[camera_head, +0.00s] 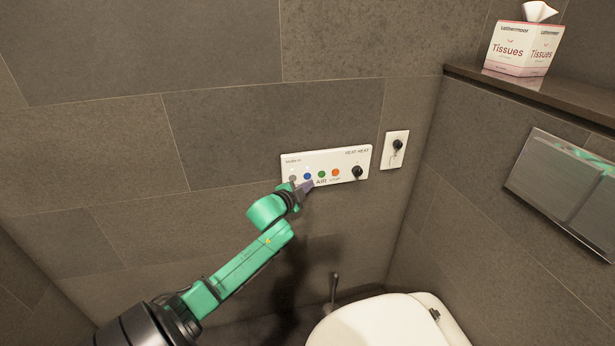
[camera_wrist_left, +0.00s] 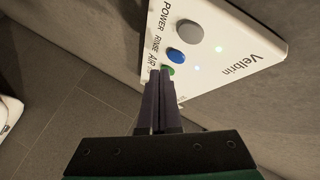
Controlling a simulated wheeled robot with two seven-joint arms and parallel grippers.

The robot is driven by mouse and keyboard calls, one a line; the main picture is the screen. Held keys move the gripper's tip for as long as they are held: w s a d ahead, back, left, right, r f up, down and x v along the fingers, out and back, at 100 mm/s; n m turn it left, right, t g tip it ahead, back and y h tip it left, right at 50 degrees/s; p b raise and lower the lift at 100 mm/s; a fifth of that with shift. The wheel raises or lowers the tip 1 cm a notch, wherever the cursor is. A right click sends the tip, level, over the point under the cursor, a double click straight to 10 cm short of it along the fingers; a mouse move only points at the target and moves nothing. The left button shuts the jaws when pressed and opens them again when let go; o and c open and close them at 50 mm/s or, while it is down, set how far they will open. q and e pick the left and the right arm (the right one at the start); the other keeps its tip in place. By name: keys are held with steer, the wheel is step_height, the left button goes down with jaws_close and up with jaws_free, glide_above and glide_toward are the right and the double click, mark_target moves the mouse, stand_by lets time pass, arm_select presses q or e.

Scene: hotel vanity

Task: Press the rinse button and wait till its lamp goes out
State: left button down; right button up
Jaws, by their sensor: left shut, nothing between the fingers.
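The white control panel (camera_head: 326,166) is on the dark tiled wall, with a row of coloured buttons and a black knob (camera_head: 357,172). The blue rinse button (camera_head: 307,176) is second from the left; in the left wrist view it (camera_wrist_left: 176,55) sits between the grey power button (camera_wrist_left: 189,35) and the green air button (camera_wrist_left: 167,70). Two small lamps glow on the panel, one (camera_wrist_left: 196,70) beside the blue button. My left gripper (camera_head: 309,187) is shut and empty, its tips (camera_wrist_left: 160,71) close to the green button and partly covering it. I cannot tell whether they touch the panel. My right gripper is not in view.
A small white plate with a black knob (camera_head: 397,145) is right of the panel. A toilet (camera_head: 385,322) stands below. A tissue box (camera_head: 522,47) is on the ledge (camera_head: 560,92), above a metal flush plate (camera_head: 565,190). The wall left of the panel is bare.

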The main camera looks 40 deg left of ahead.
arm_select(q)
steer(key=s+d+p, duration=0.2)
steer(key=d, duration=0.1)
steer(key=shift+s+d+r, duration=0.1)
steer(key=shift+s+d, duration=0.2)
steer(key=shift+s, duration=0.05)
stand_by(0.6)
steer(key=s+d+f+n+g+p, duration=0.15)
steer(key=s+f, duration=0.35)
steer(key=f, duration=0.5)
steer(key=s+d+f+n+g+h+b, duration=0.1)
steer(key=s+d+f+g, duration=0.2)
steer(key=f, duration=0.6)
steer(key=s+f+n+g+p, duration=0.1)
steer(key=s+f+n+g, duration=0.1)
steer(key=s+f, duration=0.6)
steer(key=s+d+f+g, duration=0.2)
steer(key=s+d+f, duration=0.2)
steer(key=s, duration=0.5)
steer(key=s+d+f+n+g+h, duration=0.1)
steer(key=s+d+f+g, duration=0.2)
steer(key=s+f, duration=0.5)
steer(key=s+d+f+n+g+h+p, duration=0.1)
steer(key=s+d+f, duration=0.4)
steer(key=s, duration=0.6)
steer(key=shift+s+d+f+g, duration=0.2)
steer(key=shift+d+f+g, duration=0.15)
steer(key=shift+f+g, duration=0.5)
